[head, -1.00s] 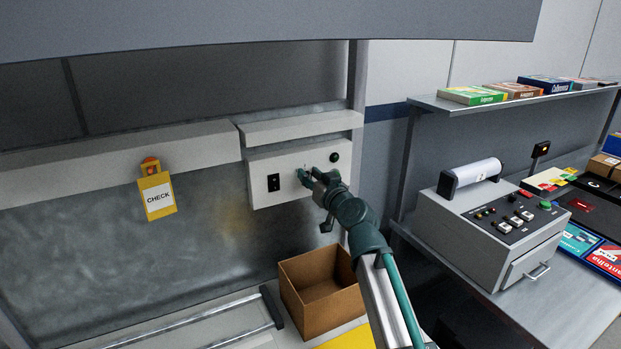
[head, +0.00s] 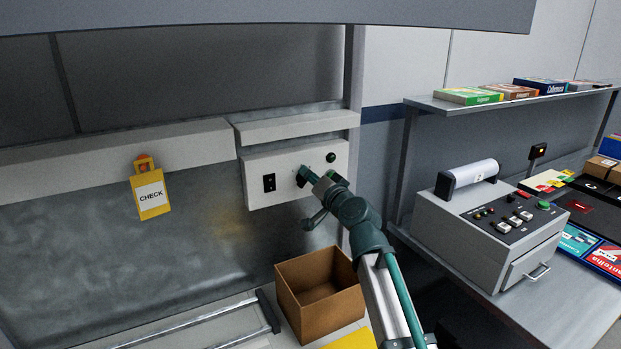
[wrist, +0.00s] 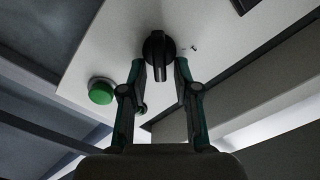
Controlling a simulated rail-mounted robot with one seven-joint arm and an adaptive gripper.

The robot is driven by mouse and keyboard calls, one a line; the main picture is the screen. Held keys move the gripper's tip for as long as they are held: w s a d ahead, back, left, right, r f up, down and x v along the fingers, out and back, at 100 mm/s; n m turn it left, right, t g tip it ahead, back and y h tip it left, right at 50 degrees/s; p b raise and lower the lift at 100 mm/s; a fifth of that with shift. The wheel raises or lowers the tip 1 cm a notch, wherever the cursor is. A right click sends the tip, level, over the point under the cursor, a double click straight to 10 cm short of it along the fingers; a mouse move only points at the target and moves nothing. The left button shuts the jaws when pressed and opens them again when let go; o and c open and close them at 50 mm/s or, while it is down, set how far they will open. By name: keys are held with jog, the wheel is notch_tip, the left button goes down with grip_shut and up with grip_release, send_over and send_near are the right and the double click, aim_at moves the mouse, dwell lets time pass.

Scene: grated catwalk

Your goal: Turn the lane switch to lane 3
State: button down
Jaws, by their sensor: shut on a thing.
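The lane switch is a black rotary knob (wrist: 158,48) on a pale control panel (head: 290,197). In the wrist view my gripper (wrist: 160,72) has one finger on each side of the knob's grip and is shut on it. The knob's ridge runs roughly along the fingers in that view. In the head view my gripper (head: 306,177) reaches the panel from the lower right and mostly covers the knob. Small dark marks show beside the knob, too small to read, so I cannot tell which lane it points to.
A green button (wrist: 101,90) sits close to the knob; in the head view it looks dark green (head: 331,157). A black rocker switch (head: 269,183) is left of the knob. A yellow CHECK tag (head: 151,194) hangs further left. An open cardboard box (head: 320,312) stands below the panel.

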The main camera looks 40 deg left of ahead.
jog(key=shift+f, duration=0.15)
dwell(0.3)
jog(key=c, duration=1.2)
grip_release()
jog(key=v, duration=1.2)
